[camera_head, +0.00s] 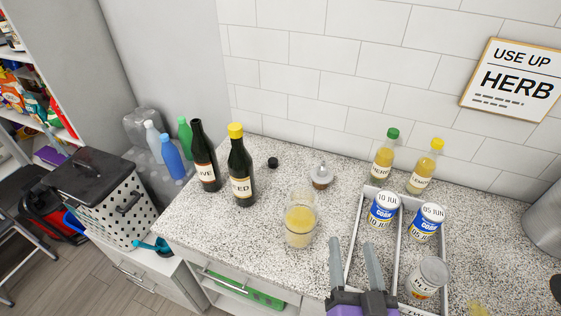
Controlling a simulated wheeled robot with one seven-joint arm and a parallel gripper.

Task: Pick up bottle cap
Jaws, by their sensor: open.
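A small black bottle cap (272,163) lies on the speckled worktop (250,227), behind and to the right of two dark bottles. The left dark bottle (203,158) has a bare, uncapped neck. The right dark bottle (241,168) wears a yellow cap. My gripper (353,243) is in the lower middle, with its two grey fingers apart and nothing visible between them. It is well to the right of and nearer than the bottle cap, in front of the white tray's left part.
A white divided tray (353,262) holds several cans. Two yellow-liquid bottles (383,158) stand behind it. The worktop around the cap is clear.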

